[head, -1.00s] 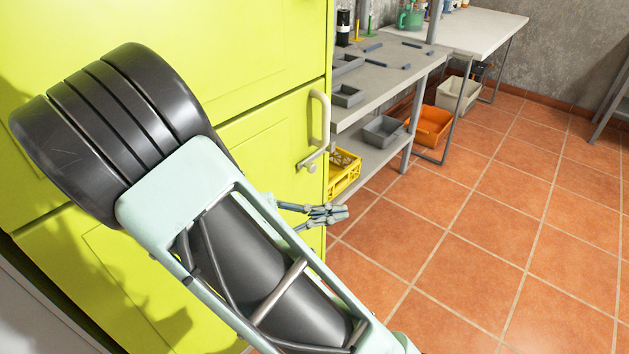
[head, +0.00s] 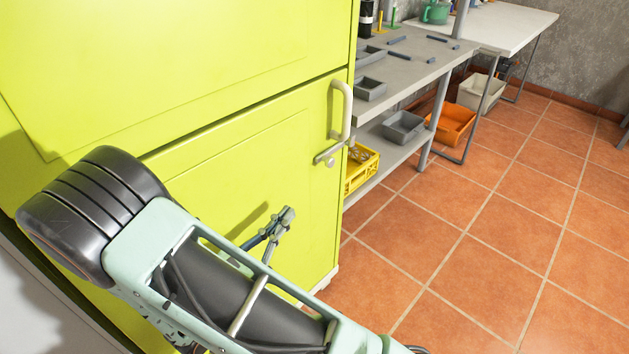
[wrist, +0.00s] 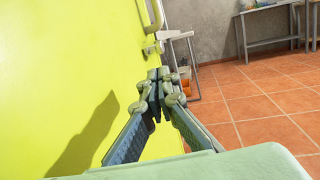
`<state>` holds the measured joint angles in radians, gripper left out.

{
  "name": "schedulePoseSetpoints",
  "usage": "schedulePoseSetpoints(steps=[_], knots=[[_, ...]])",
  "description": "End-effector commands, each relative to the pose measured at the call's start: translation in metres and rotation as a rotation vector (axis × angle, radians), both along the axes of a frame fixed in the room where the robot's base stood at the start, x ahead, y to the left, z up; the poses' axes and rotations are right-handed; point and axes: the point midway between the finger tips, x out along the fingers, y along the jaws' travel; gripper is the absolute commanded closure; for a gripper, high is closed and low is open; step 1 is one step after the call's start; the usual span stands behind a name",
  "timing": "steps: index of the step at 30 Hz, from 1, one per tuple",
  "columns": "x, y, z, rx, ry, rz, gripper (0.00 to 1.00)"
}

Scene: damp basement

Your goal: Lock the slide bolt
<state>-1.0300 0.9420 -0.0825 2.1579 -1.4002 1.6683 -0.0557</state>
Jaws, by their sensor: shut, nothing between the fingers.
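The slide bolt (head: 329,155) is a small grey metal bar with a round knob, at the right edge of the yellow-green cabinet door (head: 240,160), just below the pale handle (head: 343,110). It also shows small in the wrist view (wrist: 150,49), partly behind my fingertips' line. I cannot tell how far the bar is slid. My gripper (head: 287,215) is shut and empty, in front of the lower door, below and left of the bolt and apart from it. In the wrist view my gripper (wrist: 158,80) has its fingertips together, beside the door.
A grey workbench (head: 410,68) with trays and tools stands right of the cabinet. Below it are a yellow crate (head: 361,172) and a grey bin (head: 403,126); an orange bin (head: 452,122) is farther back. The tiled floor (head: 470,260) at right is clear.

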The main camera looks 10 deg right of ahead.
Motion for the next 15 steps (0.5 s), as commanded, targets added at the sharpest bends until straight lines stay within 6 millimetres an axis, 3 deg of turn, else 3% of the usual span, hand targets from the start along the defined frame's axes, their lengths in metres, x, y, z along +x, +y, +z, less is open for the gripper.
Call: schedulePoseSetpoints(steps=[5,15], knots=[[0.013,-0.013,0.002,0.002,-0.002,-0.005,1.00],[0.063,-0.063,0.012,0.002,-0.003,-0.005,1.00]])
